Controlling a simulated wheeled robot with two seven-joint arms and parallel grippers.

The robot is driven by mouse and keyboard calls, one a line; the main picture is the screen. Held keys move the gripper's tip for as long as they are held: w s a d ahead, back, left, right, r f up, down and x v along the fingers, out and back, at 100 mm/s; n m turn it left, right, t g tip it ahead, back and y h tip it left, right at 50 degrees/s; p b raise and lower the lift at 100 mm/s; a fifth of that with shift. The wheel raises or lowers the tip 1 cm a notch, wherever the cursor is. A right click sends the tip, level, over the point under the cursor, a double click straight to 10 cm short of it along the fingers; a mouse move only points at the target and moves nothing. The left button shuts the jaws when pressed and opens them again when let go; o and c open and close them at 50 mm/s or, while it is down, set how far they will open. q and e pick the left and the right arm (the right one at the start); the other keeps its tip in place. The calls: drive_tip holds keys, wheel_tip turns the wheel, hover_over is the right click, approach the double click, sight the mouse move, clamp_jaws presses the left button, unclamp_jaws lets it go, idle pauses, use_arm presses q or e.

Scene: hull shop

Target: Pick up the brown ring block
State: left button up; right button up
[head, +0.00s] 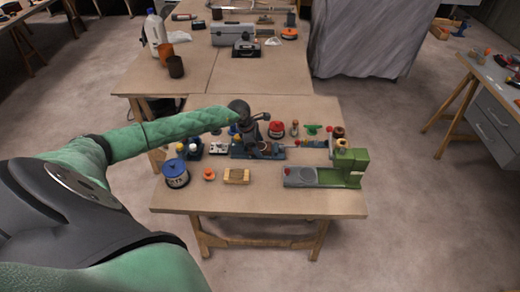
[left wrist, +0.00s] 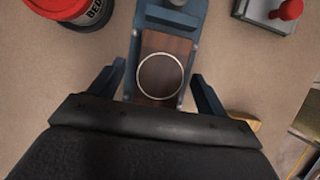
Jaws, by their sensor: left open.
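The brown ring block (left wrist: 152,42), dark wood with a pale ring around a round brown centre, sits in a blue vise-like holder (left wrist: 191,22) in the left wrist view. The blue holder also shows in the head view (head: 240,152), where the block is small and partly hidden. My left gripper (left wrist: 159,76) is open, with one finger on either side of the block and holder. In the head view my left gripper (head: 252,130) is over the holder. I cannot tell how far above the block the fingertips are. My right gripper is not in view.
A red tin (head: 276,130) stands behind the holder. A lighter wooden block with a ring (head: 237,176), a blue-lidded tin (head: 176,173) and a green-and-grey machine (head: 352,168) stand around it. The front edge of the table (head: 270,208) is mostly clear.

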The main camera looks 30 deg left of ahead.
use_arm(q)
drive_tip(key=shift+f, duration=0.1)
idle(0.4)
drive_tip(key=c, duration=1.1)
